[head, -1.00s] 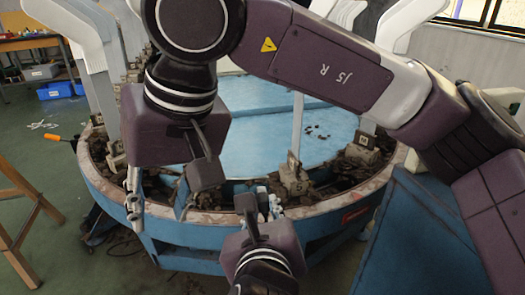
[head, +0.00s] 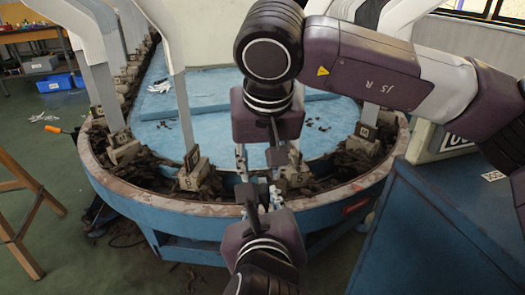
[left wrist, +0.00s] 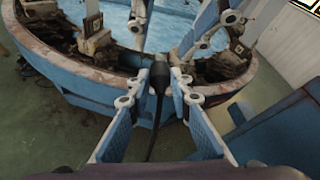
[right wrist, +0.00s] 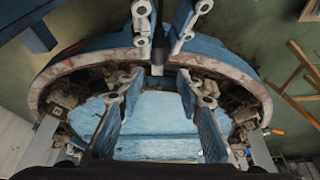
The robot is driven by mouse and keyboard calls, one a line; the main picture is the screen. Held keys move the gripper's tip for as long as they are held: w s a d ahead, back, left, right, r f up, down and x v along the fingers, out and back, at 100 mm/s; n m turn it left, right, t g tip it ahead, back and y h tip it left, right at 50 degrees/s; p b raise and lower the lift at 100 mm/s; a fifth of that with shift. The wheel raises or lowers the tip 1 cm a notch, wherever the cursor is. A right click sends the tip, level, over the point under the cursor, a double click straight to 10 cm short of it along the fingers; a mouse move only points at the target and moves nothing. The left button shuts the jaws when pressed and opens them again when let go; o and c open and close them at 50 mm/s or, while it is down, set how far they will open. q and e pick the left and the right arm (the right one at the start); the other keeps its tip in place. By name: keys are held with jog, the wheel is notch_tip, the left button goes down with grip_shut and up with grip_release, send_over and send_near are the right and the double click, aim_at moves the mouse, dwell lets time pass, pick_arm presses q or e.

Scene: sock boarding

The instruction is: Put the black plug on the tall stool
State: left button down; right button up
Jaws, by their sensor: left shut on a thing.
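The black plug (left wrist: 159,76) is between the fingertips of my left gripper (left wrist: 158,92), which is shut on it. Its dark cable hangs down between the fingers. The plug also shows in the right wrist view (right wrist: 157,69), just ahead of my right gripper (right wrist: 156,82). The right gripper is open, its fingers spread with a gap around the plug's line. In the head view my right gripper (head: 268,165) is above my left gripper (head: 260,195), close together. A wooden frame with slanted legs (head: 22,215), perhaps the tall stool, stands at the left edge; its seat is out of view.
A round blue machine with a rusty rim (head: 140,200) stands just beyond the grippers. White boards (head: 183,110) rise from clamps around it. A blue cabinet (head: 430,235) is at the right. Green floor lies open between.

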aim_at(260, 181)
jog(key=shift+x, duration=2.25)
jog(key=shift+s, duration=0.1)
grip_shut()
pick_arm(q)
jog(key=c, duration=1.7)
grip_release()
jog(key=shift+o, duration=0.2)
